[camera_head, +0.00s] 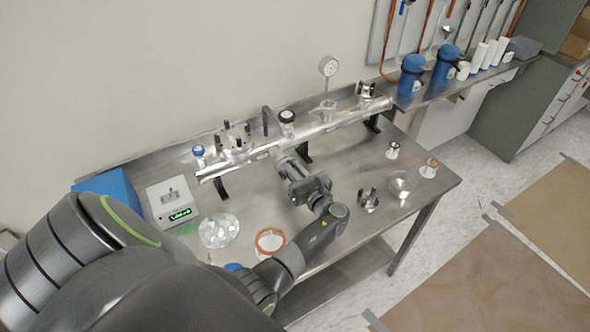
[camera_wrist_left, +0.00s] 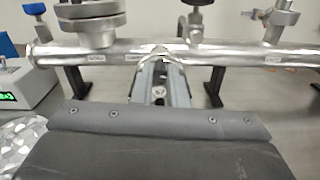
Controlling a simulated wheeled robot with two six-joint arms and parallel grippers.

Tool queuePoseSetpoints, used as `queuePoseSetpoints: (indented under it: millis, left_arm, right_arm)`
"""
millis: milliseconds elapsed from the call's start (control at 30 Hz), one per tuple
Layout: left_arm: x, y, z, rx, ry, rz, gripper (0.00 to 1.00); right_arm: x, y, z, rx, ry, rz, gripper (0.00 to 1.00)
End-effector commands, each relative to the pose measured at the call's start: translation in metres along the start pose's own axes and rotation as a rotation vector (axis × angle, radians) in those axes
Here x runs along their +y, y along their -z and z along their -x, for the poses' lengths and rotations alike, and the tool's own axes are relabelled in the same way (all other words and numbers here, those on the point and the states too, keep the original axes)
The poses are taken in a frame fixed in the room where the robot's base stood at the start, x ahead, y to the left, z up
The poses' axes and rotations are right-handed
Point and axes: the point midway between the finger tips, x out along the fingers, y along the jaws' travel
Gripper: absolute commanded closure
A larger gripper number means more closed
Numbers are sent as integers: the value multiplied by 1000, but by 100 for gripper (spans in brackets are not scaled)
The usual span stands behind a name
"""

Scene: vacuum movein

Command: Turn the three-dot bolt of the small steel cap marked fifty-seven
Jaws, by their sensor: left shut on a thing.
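A long steel tube (camera_head: 290,135) with several ports lies on black stands on the bench. It also spans the wrist view (camera_wrist_left: 225,52). My left gripper (camera_head: 279,155) reaches the tube's near side, left of its middle. In the left wrist view its two grey fingers (camera_wrist_left: 160,66) are close together at a port facing me. They are shut on a small bright metal part (camera_wrist_left: 158,90), seemingly a bolt of the small steel cap; the fingers hide most of the cap. I cannot read a fifty-seven or make out dots. My right gripper is not in view.
A white device with a green display (camera_head: 174,203) and a round foil-like disc (camera_head: 219,231) stand at the left. An orange-rimmed ring (camera_head: 270,241) lies near my forearm. A glass funnel (camera_head: 403,183) and small fittings (camera_head: 368,200) stand at the right.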

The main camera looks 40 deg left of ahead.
Motion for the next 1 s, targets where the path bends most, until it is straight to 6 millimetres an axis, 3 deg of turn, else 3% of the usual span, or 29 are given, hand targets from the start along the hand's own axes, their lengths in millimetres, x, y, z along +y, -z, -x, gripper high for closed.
queuePoseSetpoints:
  millis: [367,1000]
  left_arm:
    - [0,2,0,-1,0,65,100]
    - [-1,2,0,-1,2,502,100]
  right_arm:
    - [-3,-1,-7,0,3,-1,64]
    - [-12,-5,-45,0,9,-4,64]
